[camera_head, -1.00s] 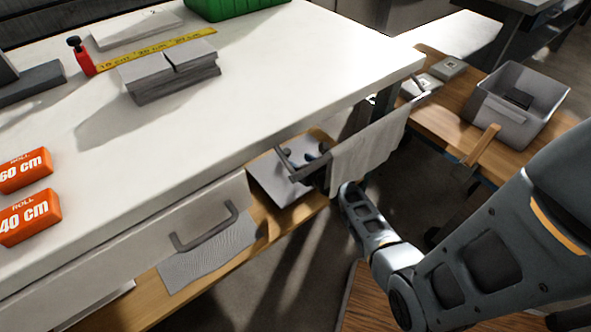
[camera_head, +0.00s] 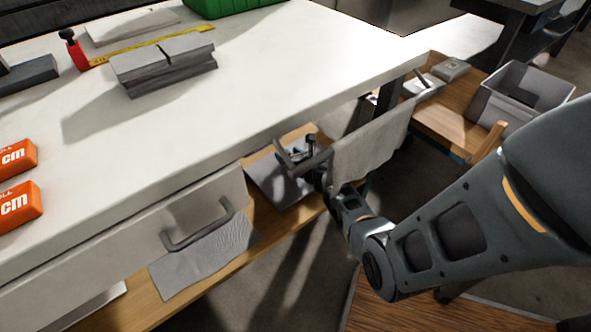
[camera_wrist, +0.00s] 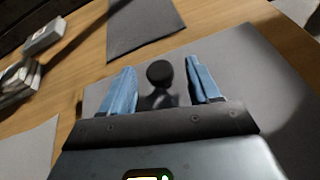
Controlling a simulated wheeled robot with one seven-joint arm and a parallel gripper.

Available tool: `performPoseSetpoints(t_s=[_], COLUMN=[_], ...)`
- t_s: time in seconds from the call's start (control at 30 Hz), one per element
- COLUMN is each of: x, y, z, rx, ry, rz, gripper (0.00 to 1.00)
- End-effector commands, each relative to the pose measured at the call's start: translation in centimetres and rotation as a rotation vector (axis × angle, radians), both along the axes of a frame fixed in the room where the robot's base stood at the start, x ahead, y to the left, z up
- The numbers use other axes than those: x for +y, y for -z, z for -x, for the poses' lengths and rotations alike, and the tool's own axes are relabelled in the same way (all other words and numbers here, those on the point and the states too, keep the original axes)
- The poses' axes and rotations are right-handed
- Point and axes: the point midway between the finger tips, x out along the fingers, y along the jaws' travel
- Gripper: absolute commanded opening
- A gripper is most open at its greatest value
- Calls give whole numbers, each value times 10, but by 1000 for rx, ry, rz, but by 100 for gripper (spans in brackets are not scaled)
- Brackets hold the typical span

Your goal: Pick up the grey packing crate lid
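The flat grey panel that looks like the crate lid (camera_head: 272,182) lies on the wooden lower shelf under the white bench. It also shows in the wrist view (camera_wrist: 245,75), with a round black knob (camera_wrist: 160,73) on a short stem. My gripper (camera_wrist: 161,66) is open, its two blue fingers apart on either side of the knob, with gaps visible on both sides. The near part of the panel is hidden by my gripper in the wrist view.
The white bench top (camera_head: 230,150) overhangs the shelf. Other grey sheets lie on the shelf, one beyond the panel (camera_wrist: 145,25). A grey bin (camera_head: 490,105) stands at right.

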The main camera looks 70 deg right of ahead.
Motion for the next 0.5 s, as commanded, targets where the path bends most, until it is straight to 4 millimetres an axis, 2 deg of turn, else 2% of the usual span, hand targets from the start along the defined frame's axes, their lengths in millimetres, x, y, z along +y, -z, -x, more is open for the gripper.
performPoseSetpoints(t_s=[0.07,0.5], x=[0,0], y=[0,0], z=[0,0], rx=[0,1], ry=[0,0], rz=[0,1], gripper=[54,12])
